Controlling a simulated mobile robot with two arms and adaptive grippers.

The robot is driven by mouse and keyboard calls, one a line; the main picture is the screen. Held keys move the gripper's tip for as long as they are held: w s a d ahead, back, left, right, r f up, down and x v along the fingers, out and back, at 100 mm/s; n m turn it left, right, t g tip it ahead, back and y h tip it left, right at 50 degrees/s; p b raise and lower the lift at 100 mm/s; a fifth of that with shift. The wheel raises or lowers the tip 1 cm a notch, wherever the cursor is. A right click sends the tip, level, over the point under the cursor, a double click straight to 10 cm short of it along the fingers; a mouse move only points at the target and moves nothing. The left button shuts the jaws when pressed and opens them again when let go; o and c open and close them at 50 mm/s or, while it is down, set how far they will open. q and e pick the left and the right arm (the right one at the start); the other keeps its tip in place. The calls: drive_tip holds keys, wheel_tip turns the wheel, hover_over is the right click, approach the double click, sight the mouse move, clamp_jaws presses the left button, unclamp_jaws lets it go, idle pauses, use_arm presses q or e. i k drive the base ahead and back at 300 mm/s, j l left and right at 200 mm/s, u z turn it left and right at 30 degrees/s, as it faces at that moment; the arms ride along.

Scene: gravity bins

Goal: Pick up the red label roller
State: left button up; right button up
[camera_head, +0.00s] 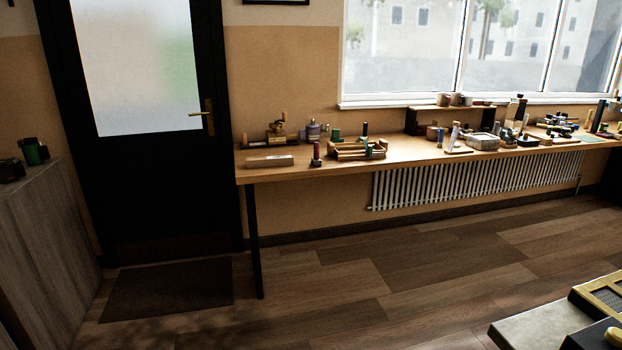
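A small upright thing with a dark red body (316,150) stands near the front edge of the long wooden workbench (225,172), towards its left end. It is the only clearly reddish item I make out, but it is too small to tell whether it is the red label roller. Neither of my grippers shows in the head view.
Next to it are a pale block (270,161) and a wooden tray (345,152). More small items crowd the bench to the right. A radiator (470,180) is under it. Open wooden floor (330,290) lies in front. A table corner (535,328) juts in at bottom right.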

sight(316, 161)
drive_tip(key=i, duration=0.65)
drive_tip(key=i+j+z, duration=0.1)
drive_tip(key=i, duration=0.6)
drive_tip(key=i+j, duration=0.1)
drive_tip(key=i, duration=0.55)
drive_tip(key=l+z, duration=0.05)
